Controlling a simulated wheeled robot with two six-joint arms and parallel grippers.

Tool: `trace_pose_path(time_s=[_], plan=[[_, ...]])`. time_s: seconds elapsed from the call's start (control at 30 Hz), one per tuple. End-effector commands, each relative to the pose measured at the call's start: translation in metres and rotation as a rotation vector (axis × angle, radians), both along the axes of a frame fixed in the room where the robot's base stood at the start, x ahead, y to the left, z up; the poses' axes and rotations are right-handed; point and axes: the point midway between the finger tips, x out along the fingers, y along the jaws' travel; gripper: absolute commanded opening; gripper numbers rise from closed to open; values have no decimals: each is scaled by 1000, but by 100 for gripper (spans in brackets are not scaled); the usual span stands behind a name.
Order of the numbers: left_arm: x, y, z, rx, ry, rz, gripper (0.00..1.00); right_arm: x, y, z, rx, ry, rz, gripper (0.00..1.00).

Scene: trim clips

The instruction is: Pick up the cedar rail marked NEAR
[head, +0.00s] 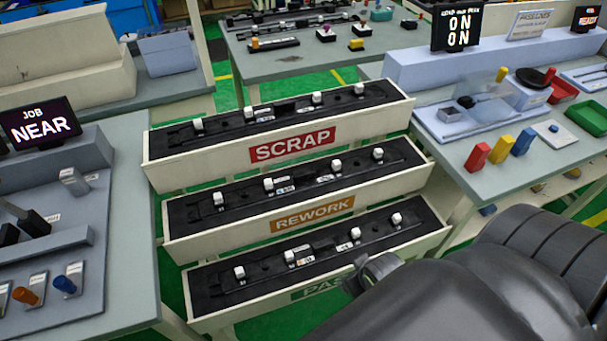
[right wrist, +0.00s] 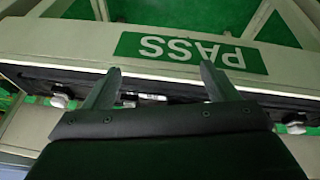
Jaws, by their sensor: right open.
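Long dark rails with white knobs lie in three stepped troughs: a SCRAP rail (head: 280,112), a REWORK rail (head: 300,181) and a PASS rail (head: 320,252). Small tags on them are too small to read, so I cannot tell which is the cedar rail marked NEAR. My right gripper (head: 368,272) is at the front edge of the PASS trough, partly covering its label. In the right wrist view, its two fingers (right wrist: 161,72) are apart with nothing gripped, over the PASS trough, with a white tag on the rail between them. My left gripper is out of view.
A screen (head: 42,124) on the left bench reads JOB NEAR. Another bench (head: 290,62) stands behind the troughs. Trough walls stand close around the gripper.

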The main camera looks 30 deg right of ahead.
Motion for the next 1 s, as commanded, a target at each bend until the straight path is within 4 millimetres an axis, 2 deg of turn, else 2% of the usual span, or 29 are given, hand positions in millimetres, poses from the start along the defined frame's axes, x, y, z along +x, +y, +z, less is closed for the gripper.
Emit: trace_pose_path(time_s=[0.03, 0.13, 0.2, 0.6, 0.8, 1.0], plan=[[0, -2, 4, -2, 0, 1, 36, 1, 1, 20, -3, -22, -2, 80], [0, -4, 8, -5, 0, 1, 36, 6, 4, 55, -11, -86, -12, 80], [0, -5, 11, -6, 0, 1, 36, 23, 6, 83, -17, -205, -35, 80], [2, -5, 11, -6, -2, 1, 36, 101, 10, 121, -32, -694, -86, 80], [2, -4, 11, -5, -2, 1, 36, 123, 17, 137, -28, -869, -81, 80], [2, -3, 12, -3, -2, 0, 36, 137, 18, 140, -26, -919, -74, 80]])
